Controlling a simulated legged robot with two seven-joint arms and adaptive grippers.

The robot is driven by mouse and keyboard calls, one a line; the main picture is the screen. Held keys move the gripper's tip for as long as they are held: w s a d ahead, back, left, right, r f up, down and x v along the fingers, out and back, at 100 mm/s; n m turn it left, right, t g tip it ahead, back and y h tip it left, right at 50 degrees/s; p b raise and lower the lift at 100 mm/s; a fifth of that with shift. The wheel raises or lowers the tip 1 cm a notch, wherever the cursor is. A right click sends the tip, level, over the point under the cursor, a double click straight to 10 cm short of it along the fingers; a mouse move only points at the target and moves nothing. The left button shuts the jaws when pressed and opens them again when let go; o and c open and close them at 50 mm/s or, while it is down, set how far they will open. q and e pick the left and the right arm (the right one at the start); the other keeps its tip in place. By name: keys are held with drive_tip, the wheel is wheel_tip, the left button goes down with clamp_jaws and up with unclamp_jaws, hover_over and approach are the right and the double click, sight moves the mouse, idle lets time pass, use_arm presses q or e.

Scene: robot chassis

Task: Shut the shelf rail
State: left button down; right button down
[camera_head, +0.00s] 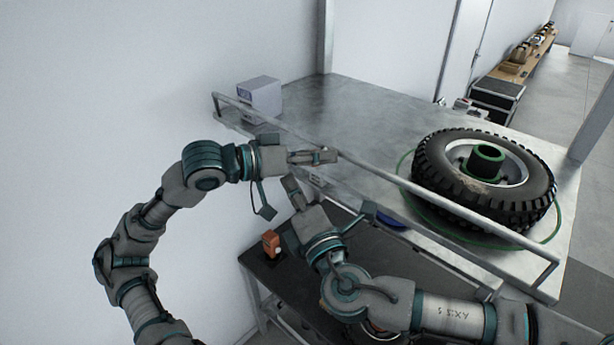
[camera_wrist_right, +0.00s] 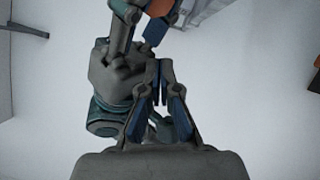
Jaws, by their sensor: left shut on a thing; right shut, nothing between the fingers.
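The shelf rail (camera_head: 385,174) is a long grey metal bar that runs along the near edge of the metal shelf (camera_head: 375,105), with short end posts at both ends. My left gripper (camera_head: 328,156) is at the middle of the rail, shut on it. My right gripper (camera_head: 290,184) is shut and empty, below and slightly left of the left gripper, apart from the rail. In the right wrist view its closed fingers (camera_wrist_right: 157,68) show in front of parts of my other arm; the rail cannot be clearly told there.
A large black tyre (camera_head: 430,180) with a green cylinder (camera_head: 487,162) lies on the shelf's right part. A grey box (camera_head: 260,96) stands at its left end. A dark lower bench (camera_head: 300,285) holds an orange object (camera_head: 271,242). The shelf's middle is clear; a white wall is at left.

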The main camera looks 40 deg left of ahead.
use_arm(q)
drive_tip(key=shift+a+r, duration=0.2)
drive_tip(key=shift+r, duration=0.25)
use_arm(e)
drive_tip(key=shift+w+d+r, duration=0.25)
drive_tip(key=shift+w+r, duration=0.05)
drive_tip(key=shift+w, duration=0.4)
drive_tip(key=shift+w+d+r, duration=0.2)
drive_tip(key=shift+w+r, duration=0.1)
drive_tip(key=shift+w, duration=0.4)
drive_tip(key=shift+w+d+r+m+t+h, duration=0.15)
drive_tip(key=shift+w+r+m, duration=0.1)
drive_tip(key=shift+w, duration=0.1)
drive_tip(key=shift+w+d+r+m+t+h, duration=0.1)
drive_tip(key=shift+w+r+m+t+h, duration=0.1)
drive_tip(key=shift+w, duration=0.15)
use_arm(q)
drive_tip(key=c, duration=0.8)
unclamp_jaws()
drive_tip(key=shift+s+a+f, duration=0.1)
drive_tip(key=shift+a+f, duration=0.05)
drive_tip(key=shift+f, duration=0.15)
use_arm(e)
drive_tip(key=shift+a+f, duration=0.15)
drive_tip(key=shift+a, duration=0.2)
